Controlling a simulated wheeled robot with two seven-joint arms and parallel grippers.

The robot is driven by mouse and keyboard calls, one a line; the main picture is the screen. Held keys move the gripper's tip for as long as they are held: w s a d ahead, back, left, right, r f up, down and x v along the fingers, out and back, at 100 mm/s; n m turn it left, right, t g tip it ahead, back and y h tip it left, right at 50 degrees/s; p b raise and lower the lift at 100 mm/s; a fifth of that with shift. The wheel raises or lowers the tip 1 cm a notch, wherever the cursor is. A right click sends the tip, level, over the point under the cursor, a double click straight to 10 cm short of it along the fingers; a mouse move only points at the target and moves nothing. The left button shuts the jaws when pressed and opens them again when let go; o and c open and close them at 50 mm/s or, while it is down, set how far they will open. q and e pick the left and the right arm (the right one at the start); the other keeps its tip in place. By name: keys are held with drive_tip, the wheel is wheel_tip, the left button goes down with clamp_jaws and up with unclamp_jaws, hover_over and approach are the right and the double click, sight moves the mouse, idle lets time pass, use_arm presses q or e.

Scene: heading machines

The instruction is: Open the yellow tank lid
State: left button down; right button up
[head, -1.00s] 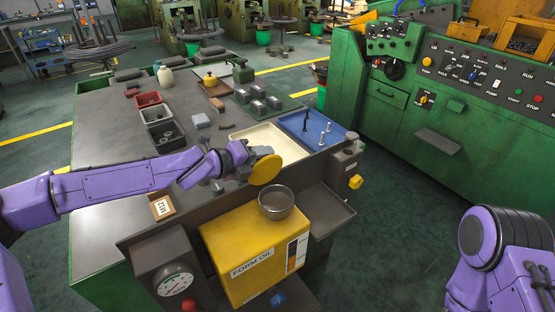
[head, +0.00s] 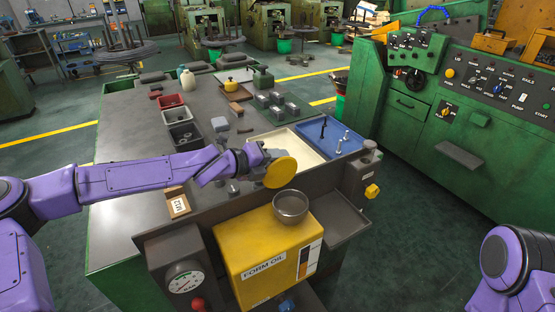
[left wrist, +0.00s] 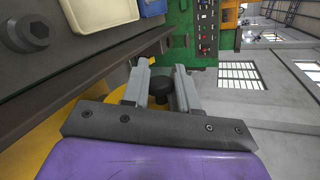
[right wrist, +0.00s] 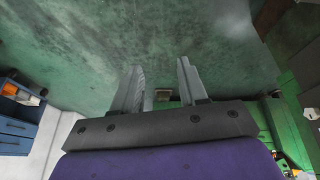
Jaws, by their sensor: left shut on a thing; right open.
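The yellow tank (head: 240,262), marked FORM OIL, stands at the near end of the bench in the head view. A round grey metal bowl-shaped opening (head: 291,207) sits on its top, uncovered. The round yellow lid (head: 281,173) is tilted on edge, above and just behind the opening, apart from it. My left gripper (head: 262,158) is shut on the lid's dark knob (left wrist: 158,88), which shows between its fingers in the left wrist view. My right gripper (right wrist: 158,82) is open and empty over the green floor in the right wrist view.
A cream tray (head: 285,147) and a blue tray (head: 345,144) with bolts lie behind the lid. A pressure gauge (head: 186,281) stands left of the tank. A green control console (head: 440,115) is at the right, with open floor before it.

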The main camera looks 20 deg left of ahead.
idle(0.6)
drive_tip(key=c, duration=0.4)
drive_tip(key=shift+t+y, duration=0.3)
drive_tip(key=shift+t, duration=0.4)
drive_tip(key=w, duration=0.2)
drive_tip(key=w+a+r, duration=0.1)
drive_tip(key=w+r, duration=0.1)
drive_tip(key=w, duration=0.1)
drive_tip(key=shift+w+a+r, duration=0.1)
drive_tip(key=shift+w+a, duration=0.25)
drive_tip(key=shift+a, duration=0.05)
clamp_jaws()
drive_tip(key=m+t+y, duration=0.2)
drive_tip(key=t+y, duration=0.7)
drive_tip(key=y, duration=0.7)
approach(280, 166)
drive_tip(key=x, duration=0.6)
drive_tip(key=shift+d+r, duration=0.1)
drive_tip(key=shift+r, duration=0.05)
